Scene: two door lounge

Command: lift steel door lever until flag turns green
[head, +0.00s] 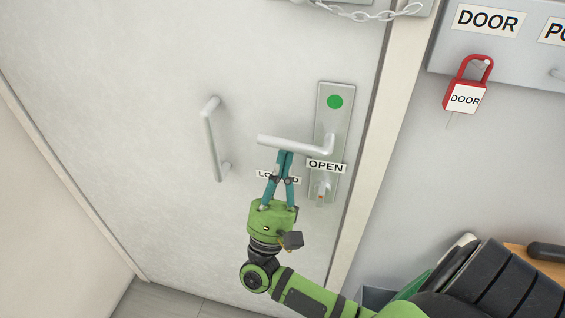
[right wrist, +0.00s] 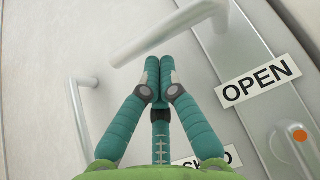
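The steel door lever (head: 292,142) juts left from its steel plate (head: 333,120) and sits close to level in the head view. The round flag (head: 335,102) above it is green. My right gripper (head: 285,153) is below the lever's middle, fingers pointing up. In the right wrist view its fingertips (right wrist: 153,68) are pressed together with nothing between them. They are right under the lever (right wrist: 165,35), touching or nearly so; I cannot tell which. My left gripper is not in view.
A LOCKED label (head: 265,174) is partly hidden by my fingers. A fixed pull handle (head: 212,140) stands to the left. A red padlock (head: 466,86) hangs at right; a chain (head: 352,13) crosses the top.

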